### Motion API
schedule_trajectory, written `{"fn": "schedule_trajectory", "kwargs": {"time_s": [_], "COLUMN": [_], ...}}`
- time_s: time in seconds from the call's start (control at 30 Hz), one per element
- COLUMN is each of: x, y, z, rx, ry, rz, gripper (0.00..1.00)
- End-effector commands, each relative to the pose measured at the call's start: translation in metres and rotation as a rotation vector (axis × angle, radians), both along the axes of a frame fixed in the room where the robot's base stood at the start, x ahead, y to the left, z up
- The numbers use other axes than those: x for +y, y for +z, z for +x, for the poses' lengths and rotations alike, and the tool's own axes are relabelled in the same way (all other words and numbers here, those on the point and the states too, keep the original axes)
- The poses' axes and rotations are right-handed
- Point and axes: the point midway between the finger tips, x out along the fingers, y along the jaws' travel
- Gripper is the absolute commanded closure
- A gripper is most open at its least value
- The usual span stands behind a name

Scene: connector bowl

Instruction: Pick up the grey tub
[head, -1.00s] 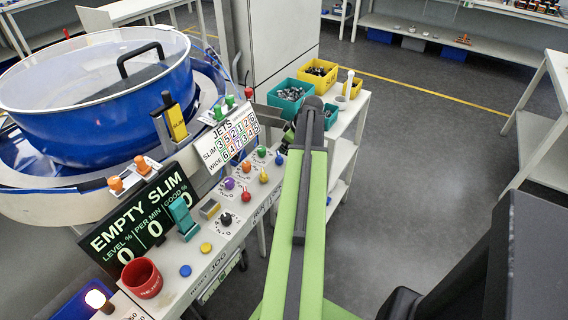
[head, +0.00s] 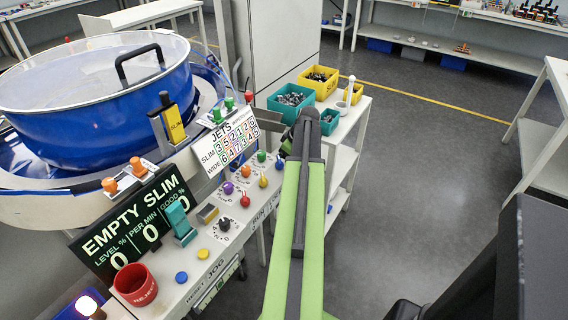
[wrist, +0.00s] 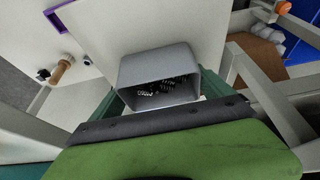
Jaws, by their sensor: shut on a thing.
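The grey tub (wrist: 157,66) is in the middle of the wrist view, with small dark coils, like springs, inside it. My gripper (wrist: 163,90) is shut on it, with a dark green finger along each side of the tub. The tub's open mouth faces the wrist camera. In the head view my green arm reaches forward to the shelf unit, and its dark end (head: 308,128) is beside the bins. The tub is hidden behind the arm there. I cannot tell whether the tub touches the surface under it.
A teal bin (head: 291,97), a yellow bin (head: 319,78) and a smaller teal bin (head: 329,121) stand on the white shelf unit near my arm's end. The control panel with coloured knobs (head: 227,187) and a blue bowl feeder (head: 100,95) are left. Open floor lies right.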

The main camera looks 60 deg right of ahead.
Motion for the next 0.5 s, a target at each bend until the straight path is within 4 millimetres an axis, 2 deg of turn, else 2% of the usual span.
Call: {"fn": "schedule_trajectory", "kwargs": {"time_s": [0.1, 0.23, 0.5], "x": [0.0, 0.001, 0.001], "y": [0.003, 0.002, 0.002], "z": [-0.001, -0.016, -0.074], "rx": [0.0, 0.0, 0.0], "ry": [-0.001, -0.002, -0.005], "rz": [0.0, 0.001, 0.0], "gripper": [0.52, 0.52, 0.52]}}
